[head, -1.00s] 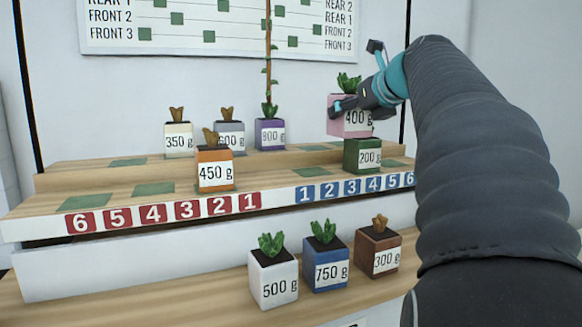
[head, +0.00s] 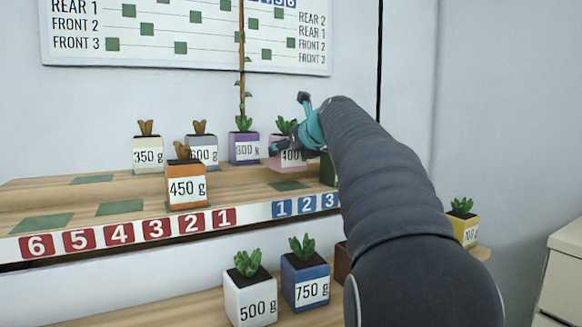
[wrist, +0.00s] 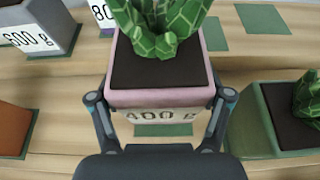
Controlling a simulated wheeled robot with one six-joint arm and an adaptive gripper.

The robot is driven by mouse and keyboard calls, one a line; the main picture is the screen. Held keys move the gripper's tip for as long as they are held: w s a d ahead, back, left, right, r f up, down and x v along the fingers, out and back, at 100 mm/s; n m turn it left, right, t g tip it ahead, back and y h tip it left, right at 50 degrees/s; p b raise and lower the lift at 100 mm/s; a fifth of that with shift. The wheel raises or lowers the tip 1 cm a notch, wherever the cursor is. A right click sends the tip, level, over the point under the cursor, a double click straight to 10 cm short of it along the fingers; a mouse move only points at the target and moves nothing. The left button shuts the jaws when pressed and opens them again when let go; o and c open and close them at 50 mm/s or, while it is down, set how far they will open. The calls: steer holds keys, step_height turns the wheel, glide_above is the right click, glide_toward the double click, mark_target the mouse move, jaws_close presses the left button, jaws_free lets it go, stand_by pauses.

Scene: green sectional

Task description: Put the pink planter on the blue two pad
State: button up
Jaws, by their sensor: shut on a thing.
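The pink planter (head: 290,160), labelled 400 g and holding a green plant, is upright in my gripper (head: 293,149). In the wrist view both fingers are closed on the sides of the pink planter (wrist: 160,98). A green pad (head: 290,185) lies on the front shelf behind the blue 1 and 2 labels; the blue 2 label (head: 307,205) is on the shelf edge. A green pad (wrist: 162,130) shows just below the planter in the wrist view. The planter appears raised above the shelf; its underside is hidden.
The green planter (wrist: 285,115) stands close on the right, mostly behind my arm in the head view. The purple planter (head: 245,150) is close on the left. Grey (head: 202,152) and orange (head: 187,188) planters stand farther left. Several planters stand on the lower shelf.

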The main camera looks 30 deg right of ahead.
mark_target(295, 162)
steer(key=shift+f+b, duration=0.75)
steer(key=shift+f, duration=1.15)
steer(key=shift+s+f, duration=0.1)
steer(key=o, duration=1.5)
steer(key=shift+s+d, duration=0.1)
steer(key=shift+s, duration=0.1)
steer(key=v, duration=1.1)
steer(key=shift+s+r, duration=0.25)
steer(key=shift+r, duration=0.05)
